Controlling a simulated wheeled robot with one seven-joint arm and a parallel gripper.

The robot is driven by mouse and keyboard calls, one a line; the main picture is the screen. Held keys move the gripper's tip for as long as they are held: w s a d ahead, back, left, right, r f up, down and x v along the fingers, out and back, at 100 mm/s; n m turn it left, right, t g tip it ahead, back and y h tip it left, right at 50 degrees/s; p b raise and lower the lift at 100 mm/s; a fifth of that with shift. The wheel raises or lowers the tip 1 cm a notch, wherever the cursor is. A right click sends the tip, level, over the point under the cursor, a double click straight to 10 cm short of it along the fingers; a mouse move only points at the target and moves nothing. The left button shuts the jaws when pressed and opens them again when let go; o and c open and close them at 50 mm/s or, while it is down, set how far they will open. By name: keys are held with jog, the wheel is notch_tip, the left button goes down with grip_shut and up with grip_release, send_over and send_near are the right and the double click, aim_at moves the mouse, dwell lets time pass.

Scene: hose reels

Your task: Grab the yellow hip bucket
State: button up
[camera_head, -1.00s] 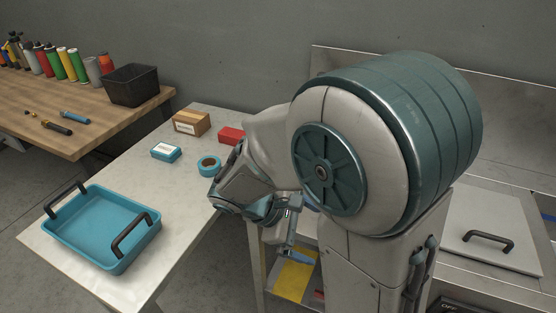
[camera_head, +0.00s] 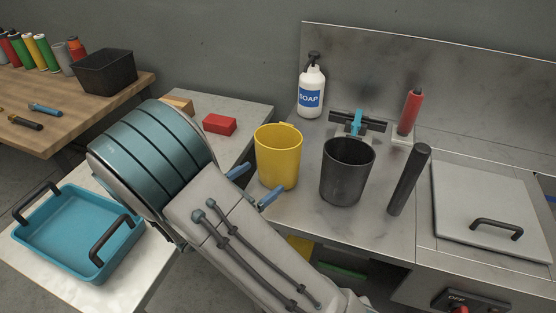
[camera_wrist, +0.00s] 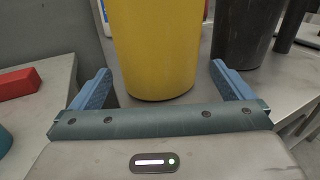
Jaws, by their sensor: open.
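The yellow hip bucket (camera_head: 278,158) stands upright on the steel counter, in front of and a little left of the soap bottle. In the wrist view the yellow bucket (camera_wrist: 158,45) rises straight ahead, with its base just beyond my fingers. My gripper (camera_head: 254,184) is open, its blue fingers low at the bucket's near side. The wrist view shows my gripper (camera_wrist: 163,88) with its two fingers apart and nothing held between them. My arm hides part of the table and the left end of the counter in the head view.
A soap bottle (camera_head: 312,88) and a red-handled tool (camera_head: 410,112) stand behind. A red box (camera_head: 219,125) and a blue tray (camera_head: 70,255) are on the left table.

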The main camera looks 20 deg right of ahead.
aim_at(279, 166)
jog(key=x, duration=0.8)
jog(key=shift+f, duration=0.2)
jog(key=shift+a, duration=0.1)
jog(key=c, duration=0.7)
